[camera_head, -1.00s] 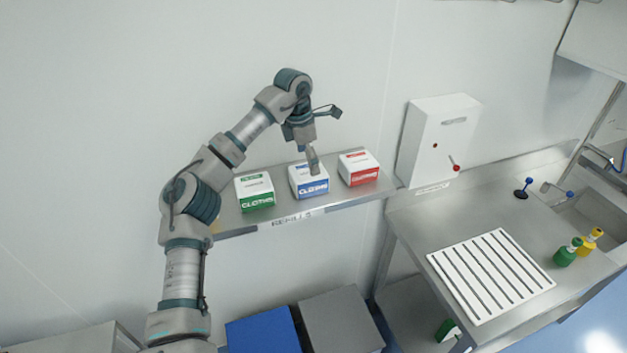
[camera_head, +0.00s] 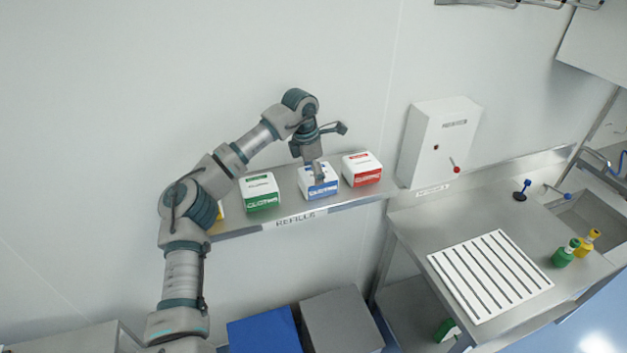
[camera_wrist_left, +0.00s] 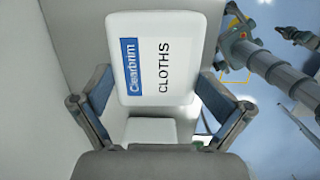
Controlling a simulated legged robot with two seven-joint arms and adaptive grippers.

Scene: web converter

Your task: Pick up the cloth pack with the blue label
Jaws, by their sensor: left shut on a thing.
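The cloth pack with the blue label (camera_head: 318,184) is a white box with a blue band, in the middle of the row at the wall shelf. My left gripper (camera_head: 317,170) reaches down onto it from above and is shut on it. In the left wrist view the white pack (camera_wrist_left: 155,60), marked "Clearbrim CLOTHS" beside a blue strip, sits between the two fingers (camera_wrist_left: 156,93). I cannot tell whether its underside touches the shelf. My right gripper is not in view.
A green-labelled pack (camera_head: 260,192) stands to the left and a red-labelled pack (camera_head: 361,169) close to the right on the shelf (camera_head: 340,201). A white wall box (camera_head: 437,143) is further right. A steel bench holds a slotted white tray (camera_head: 490,277) and bottles.

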